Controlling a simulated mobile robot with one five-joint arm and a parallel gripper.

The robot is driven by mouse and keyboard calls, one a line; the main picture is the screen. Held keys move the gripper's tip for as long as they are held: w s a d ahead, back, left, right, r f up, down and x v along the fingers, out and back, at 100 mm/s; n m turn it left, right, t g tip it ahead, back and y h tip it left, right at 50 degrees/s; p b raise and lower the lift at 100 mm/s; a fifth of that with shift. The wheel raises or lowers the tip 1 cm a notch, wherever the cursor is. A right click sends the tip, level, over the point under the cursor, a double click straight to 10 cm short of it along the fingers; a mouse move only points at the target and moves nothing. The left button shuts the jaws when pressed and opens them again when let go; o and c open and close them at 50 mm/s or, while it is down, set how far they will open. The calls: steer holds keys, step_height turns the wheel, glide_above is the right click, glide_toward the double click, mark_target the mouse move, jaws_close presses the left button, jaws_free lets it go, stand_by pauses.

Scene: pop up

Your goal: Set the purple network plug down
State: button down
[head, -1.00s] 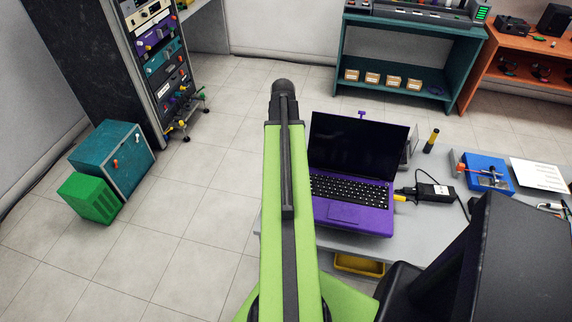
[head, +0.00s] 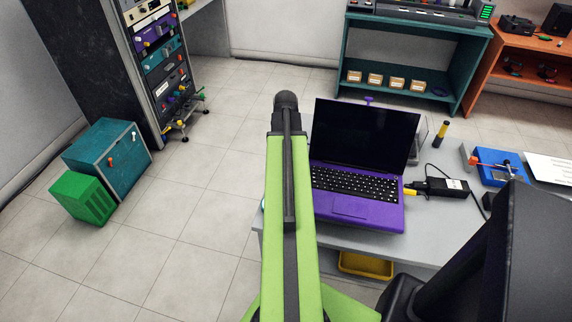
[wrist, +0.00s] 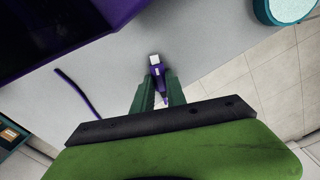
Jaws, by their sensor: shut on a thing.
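In the wrist view the purple network plug (wrist: 157,68), with a clear pale tip, is between the green fingers of my gripper (wrist: 158,92). The fingers are shut on it, and its tip points away from my gripper. The plug is over the grey tabletop (wrist: 205,30), near its edge. I cannot tell whether it touches the surface. In the head view my arm hides the gripper and the plug.
An open purple laptop (head: 356,208) stands on the table right of my arm. A purple cable piece (wrist: 76,92) lies left of the plug. A teal round thing (wrist: 290,9) is at the upper right of the wrist view. A black power brick (head: 447,188) lies right of the laptop.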

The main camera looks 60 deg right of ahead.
steer(key=shift+r, duration=0.15)
steer(key=c, duration=1.3)
jaws_free()
steer(key=shift+c, duration=0.2)
step_height(320, 180, up, 12)
steer(key=p, duration=1.2)
